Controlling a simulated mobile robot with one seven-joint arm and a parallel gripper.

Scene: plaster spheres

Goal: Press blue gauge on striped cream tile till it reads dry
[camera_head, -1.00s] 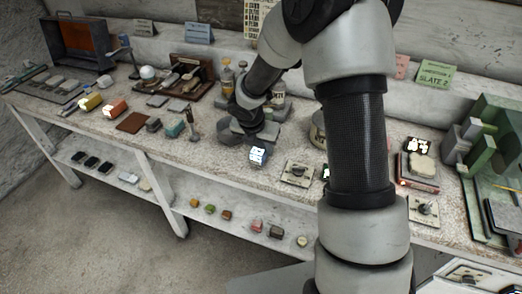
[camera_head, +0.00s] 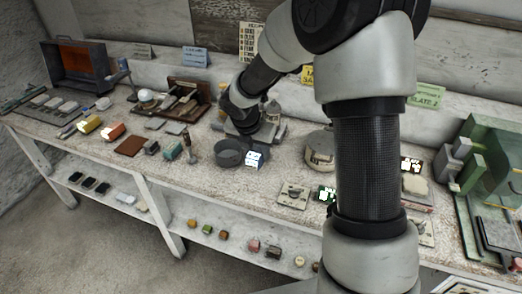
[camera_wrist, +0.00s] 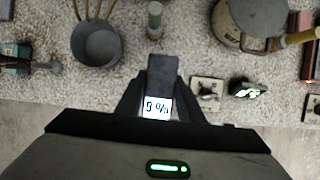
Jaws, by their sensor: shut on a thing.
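My gripper (camera_head: 250,143) is shut on the blue gauge (camera_head: 254,159), just right of a grey bowl above the bench. In the wrist view, the gauge's lit display (camera_wrist: 157,108) sits between the dark fingers and seems to read 9 %. Its dark front part points away from me. A cream slab (camera_head: 415,184) lies at the right, partly hidden behind my arm; I cannot make out stripes on it. Several greyish tiles (camera_head: 52,103) lie on a dark rack at the far left, too small to tell any pattern.
The grey bowl (camera_head: 229,153) also shows in the wrist view (camera_wrist: 96,43). A lidded pot (camera_head: 320,150) stands to the right, with a knob plate (camera_head: 293,194) in front. Green machinery (camera_head: 480,165) fills the right end. Bare bench shows between the bowl and knob plate.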

